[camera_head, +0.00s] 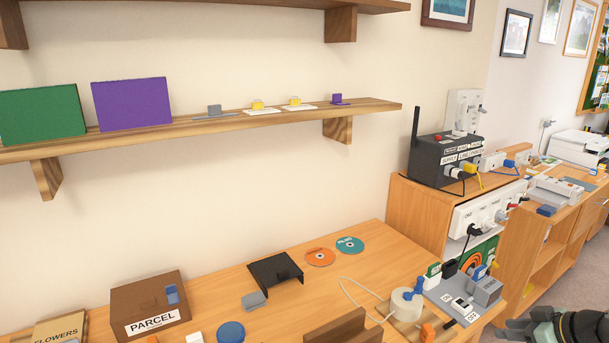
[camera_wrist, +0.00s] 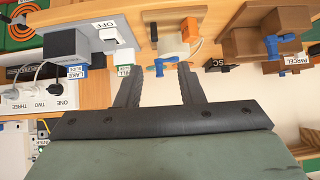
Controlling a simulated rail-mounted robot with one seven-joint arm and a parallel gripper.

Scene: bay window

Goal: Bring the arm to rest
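My gripper (camera_wrist: 160,75) shows in the wrist view with its two dark fingers apart and nothing between them. The wrist view looks upside down, with the desk edge beyond the fingertips. In the head view a dark green and black part of my arm (camera_head: 560,326) shows at the bottom right corner, in front of the desk and low cabinet.
The desk (camera_head: 380,260) holds a parcel box (camera_head: 150,305), a black stand (camera_head: 275,270), two discs and a grey switch unit (camera_head: 465,298). A black router box (camera_head: 444,160) stands on a cabinet. A wall shelf (camera_head: 230,121) runs above. Floor (camera_head: 545,285) shows at the right.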

